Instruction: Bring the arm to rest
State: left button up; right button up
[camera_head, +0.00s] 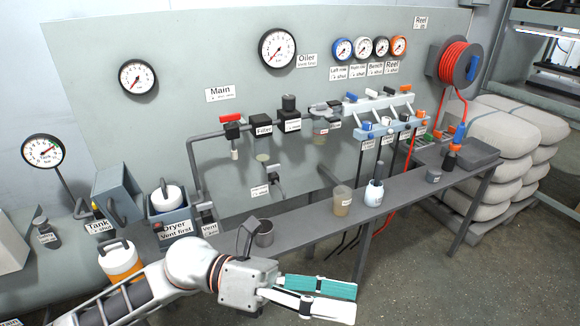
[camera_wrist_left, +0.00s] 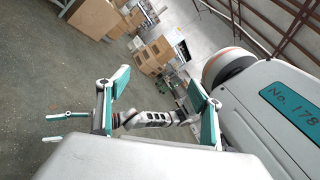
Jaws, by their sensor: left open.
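My left arm comes in from the lower left in the head view. Its gripper (camera_head: 312,297) hangs in front of the bench over the floor, with teal and white fingers apart and nothing between them. In the left wrist view its two fingers (camera_wrist_left: 158,95) stand wide apart with a clear gap. Farther off in that view, my other arm ends in a small gripper (camera_wrist_left: 66,128) with two teal fingers that look apart and empty.
The grey bench (camera_head: 300,218) with a beige cup (camera_head: 342,200) and a grey cup (camera_head: 264,233) lies behind the left gripper. An orange-and-white container (camera_head: 121,262) stands close to the forearm. Sacks (camera_head: 490,150) are at the right. Cardboard boxes (camera_wrist_left: 152,55) are in the wrist view.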

pick_arm(q)
jog(key=w+a+f+n+t+h, duration=0.1)
jog(key=w+a+n+t, duration=0.1)
jog(key=w+n+t, duration=0.45)
jog(key=w+a+n+t+h, duration=0.25)
jog(key=n+t, duration=0.55)
jog(key=n, duration=0.4)
jog(key=w+a+f+n+t+y, duration=0.5)
jog(key=a+f+n+t+y, duration=0.35)
jog(key=f+n, duration=0.45)
jog(key=s+a+f+n+g+y, duration=0.3)
jog(key=s+a+f+n+y, duration=0.2)
jog(key=f, duration=0.7)
jog(key=s+a+f+n+g+y, duration=0.4)
jog(key=s+a+f+n, duration=0.4)
jog(key=f, duration=0.5)
jog(key=shift+s+a+y, duration=0.65)
jog(key=shift+s+y, duration=0.05)
jog(key=shift+s, duration=0.15)
